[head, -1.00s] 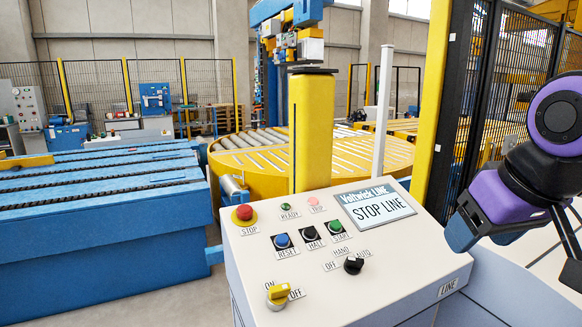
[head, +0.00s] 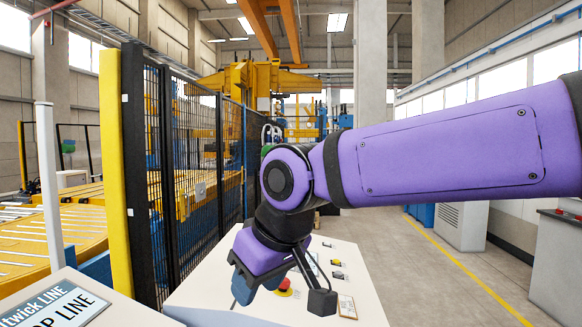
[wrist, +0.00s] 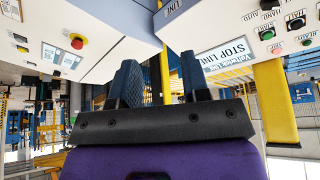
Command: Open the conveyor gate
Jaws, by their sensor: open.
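A black mesh fence (head: 182,160) with a yellow post (head: 115,180) stands left of centre in the head view. I cannot tell which panel is the conveyor gate. My gripper (head: 258,287) hangs over a pale console (head: 205,292), partly hiding its top. That console carries a red stop button (head: 285,287), small switches (head: 337,263) and a label plate (head: 347,306). In the wrist view, which is upside down, my gripper (wrist: 160,80) is open and empty, its blue fingers apart. A console with a red button (wrist: 79,41) is at the left there.
A line console with a STOP LINE display (head: 55,308) is at the lower left; the display also shows in the wrist view (wrist: 225,57). A yellow roller conveyor (head: 60,225) lies behind it. Open floor (head: 425,275) is at the right, before a grey cabinet (head: 558,265).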

